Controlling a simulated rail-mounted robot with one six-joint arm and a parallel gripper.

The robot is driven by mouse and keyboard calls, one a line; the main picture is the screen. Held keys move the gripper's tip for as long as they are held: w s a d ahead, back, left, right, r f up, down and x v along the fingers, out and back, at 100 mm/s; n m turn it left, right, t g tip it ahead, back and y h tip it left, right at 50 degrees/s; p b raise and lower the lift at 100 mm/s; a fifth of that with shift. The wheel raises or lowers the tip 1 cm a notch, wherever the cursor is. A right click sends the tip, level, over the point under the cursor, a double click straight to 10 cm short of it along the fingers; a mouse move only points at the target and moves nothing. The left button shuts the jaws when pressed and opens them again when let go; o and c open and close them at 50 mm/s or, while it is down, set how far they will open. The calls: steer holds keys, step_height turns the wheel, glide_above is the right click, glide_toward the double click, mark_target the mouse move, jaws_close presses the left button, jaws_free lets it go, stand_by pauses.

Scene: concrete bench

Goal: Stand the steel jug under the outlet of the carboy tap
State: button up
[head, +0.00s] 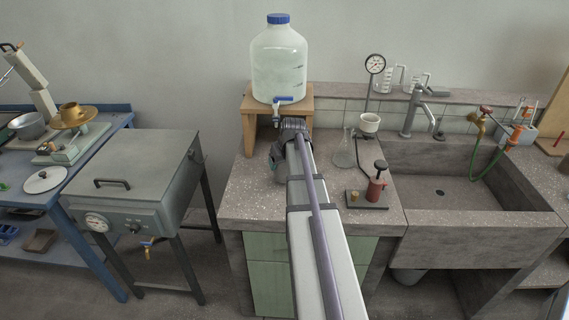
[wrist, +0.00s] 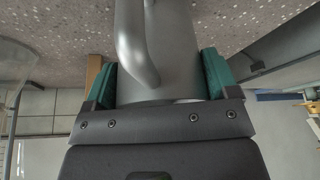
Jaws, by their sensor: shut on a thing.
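The carboy (head: 279,62) is a translucent bottle with a blue cap on a wooden stand (head: 249,103) at the back of the bench. Its tap (head: 277,108) has a blue lever and points down in front of the stand. My gripper (head: 277,158) is below the tap in the head view, mostly hidden by my own arm. In the wrist view, my gripper (wrist: 160,80) has teal pads shut on either side of the steel jug (wrist: 183,45), whose curved handle faces the camera.
A small stand with a red bottle (head: 375,190), a glass flask (head: 343,152) and a gauge (head: 375,65) are right of my arm. The sink (head: 440,190) is farther right. A grey oven-like box (head: 135,175) stands left. The bench's front left (head: 245,195) is clear.

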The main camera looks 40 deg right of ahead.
step_height(320, 180, up, 8)
steer(key=p, duration=0.6)
steer(key=shift+r+p, duration=0.15)
steer(key=shift+p, duration=0.25)
